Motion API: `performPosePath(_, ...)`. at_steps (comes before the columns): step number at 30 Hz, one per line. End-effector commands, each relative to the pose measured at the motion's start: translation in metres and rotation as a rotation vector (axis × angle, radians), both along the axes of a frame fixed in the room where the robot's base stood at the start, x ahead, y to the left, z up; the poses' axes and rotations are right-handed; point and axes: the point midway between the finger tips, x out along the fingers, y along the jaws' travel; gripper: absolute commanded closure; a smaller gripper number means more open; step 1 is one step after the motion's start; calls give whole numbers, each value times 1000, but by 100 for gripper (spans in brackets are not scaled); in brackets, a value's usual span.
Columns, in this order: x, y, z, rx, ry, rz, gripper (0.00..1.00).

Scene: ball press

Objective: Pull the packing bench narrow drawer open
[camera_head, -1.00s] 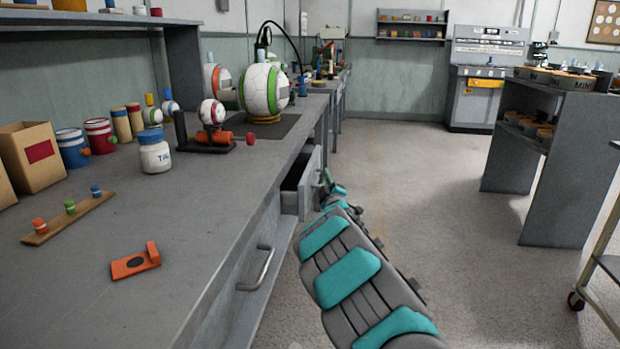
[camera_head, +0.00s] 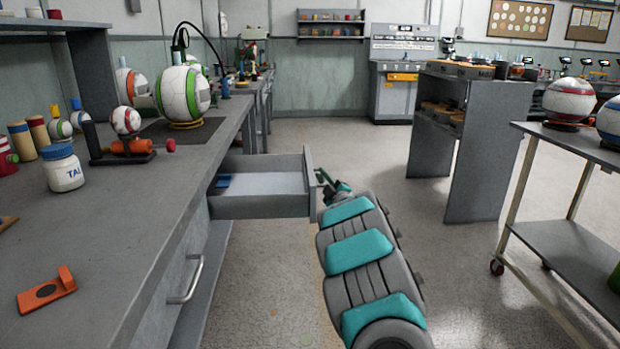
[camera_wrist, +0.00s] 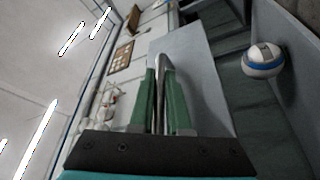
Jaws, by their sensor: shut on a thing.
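The narrow drawer (camera_head: 262,204) of the packing bench (camera_head: 150,210) stands well out from the bench front in the head view. Its inside shows, with a small blue item (camera_head: 223,181) near the back. My gripper (camera_head: 322,177) is at the outer face of the drawer front. In the wrist view, the green fingers of my gripper (camera_wrist: 160,92) are closed on the metal drawer handle (camera_wrist: 163,62), with the grey drawer front (camera_wrist: 195,75) behind it. My arm partly hides the floor to the right of the drawer.
A second bench handle (camera_head: 188,280) is nearer, at lower left. A jar (camera_head: 63,172), an orange bracket (camera_head: 47,290) and a ball press (camera_head: 125,140) stand on the bench top. A cart (camera_head: 570,245) is at right. Open floor lies between them.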

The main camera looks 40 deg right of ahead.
Motion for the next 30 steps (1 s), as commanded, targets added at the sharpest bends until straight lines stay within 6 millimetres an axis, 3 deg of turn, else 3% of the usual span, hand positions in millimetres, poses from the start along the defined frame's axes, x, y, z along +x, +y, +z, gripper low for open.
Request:
performPosePath(15, -4, -6, 1, 0, -1, -1, 100)
performPosePath(16, -4, -6, 1, 0, -1, -1, 83)
performPosePath(23, -4, -6, 1, 0, 0, 0, 57)
performPosePath(30, -4, -6, 0, 0, 0, 0, 55)
